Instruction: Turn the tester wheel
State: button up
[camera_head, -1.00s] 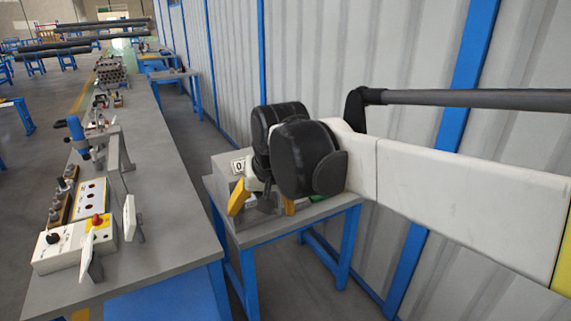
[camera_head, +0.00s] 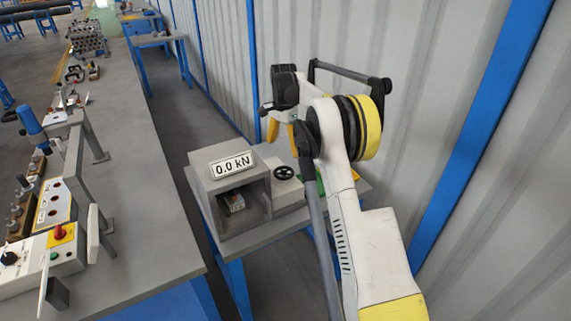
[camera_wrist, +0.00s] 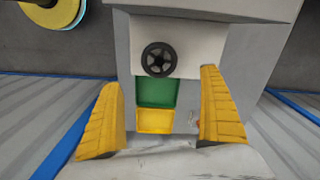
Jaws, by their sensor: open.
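The tester wheel (camera_head: 283,173), small, black and spoked, lies on top of the low part of the grey tester (camera_head: 230,225). The tester's display (camera_head: 231,165) reads 0.0 kN. In the wrist view the wheel (camera_wrist: 158,60) shows in full near the top centre. My gripper (camera_wrist: 159,82) is open and empty, with one yellow finger at each side and the wheel a little above centre between them in the picture. In the head view my gripper (camera_head: 281,131) appears above and behind the wheel, apart from it.
A small block (camera_head: 234,203) sits in the tester's open chamber. Green (camera_wrist: 158,92) and yellow (camera_wrist: 155,121) bins or pads lie beside the tester. A long grey workbench (camera_head: 150,215) with control boxes stands at left. A corrugated wall (camera_head: 460,90) stands close at right.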

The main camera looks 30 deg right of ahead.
aim_at(284, 171)
notch_tip(284, 171, down, 11)
jog(key=b, duration=0.3)
jog(key=shift+a+r, duration=0.1)
jog(key=shift+r, duration=0.05)
jog(key=shift+s, duration=0.1)
jog(key=c, duration=1.2)
